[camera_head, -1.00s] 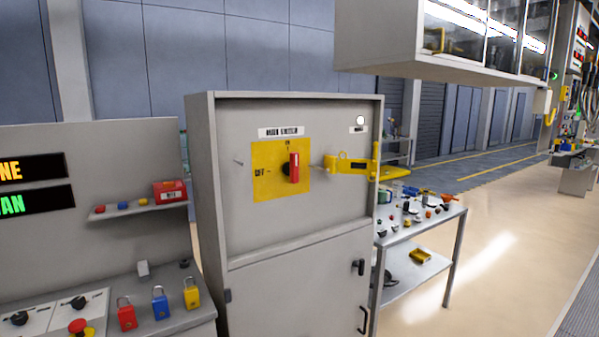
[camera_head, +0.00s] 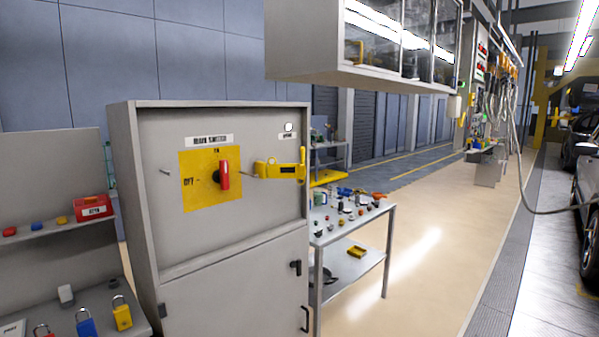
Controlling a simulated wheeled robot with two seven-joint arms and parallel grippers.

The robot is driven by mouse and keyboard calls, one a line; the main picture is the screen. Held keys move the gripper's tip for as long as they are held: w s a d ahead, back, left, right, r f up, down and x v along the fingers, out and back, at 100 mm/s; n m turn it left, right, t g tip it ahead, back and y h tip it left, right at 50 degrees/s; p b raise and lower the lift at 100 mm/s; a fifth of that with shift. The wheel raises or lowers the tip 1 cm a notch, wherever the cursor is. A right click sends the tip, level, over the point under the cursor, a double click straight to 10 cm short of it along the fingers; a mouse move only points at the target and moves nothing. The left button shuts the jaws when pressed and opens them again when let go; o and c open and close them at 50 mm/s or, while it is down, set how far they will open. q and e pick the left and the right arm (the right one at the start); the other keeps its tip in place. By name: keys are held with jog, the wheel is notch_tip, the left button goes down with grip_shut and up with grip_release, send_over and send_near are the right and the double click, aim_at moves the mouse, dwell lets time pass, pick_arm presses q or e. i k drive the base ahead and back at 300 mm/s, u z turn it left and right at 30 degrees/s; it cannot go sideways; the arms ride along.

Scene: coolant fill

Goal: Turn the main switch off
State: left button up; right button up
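The main switch is a red handle (camera_head: 224,174) on a dark hub, mounted on a yellow plate (camera_head: 196,197) on the upper front of a grey cabinet (camera_head: 220,258). The handle stands about upright, beneath the ON mark at the plate's top. The OFF mark is at the plate's left. A yellow hasp-like bracket (camera_head: 285,171) sticks out to the right of the plate. Neither of my grippers shows in the head view.
A table (camera_head: 345,224) with small parts stands right. A wall cabinet (camera_head: 345,50) hangs overhead. Open floor (camera_head: 425,240) lies right.

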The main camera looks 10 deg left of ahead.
aim_at(221, 175)
jog(key=z, duration=0.85)
jog(key=i, duration=0.85)
jog(key=u, duration=0.15)
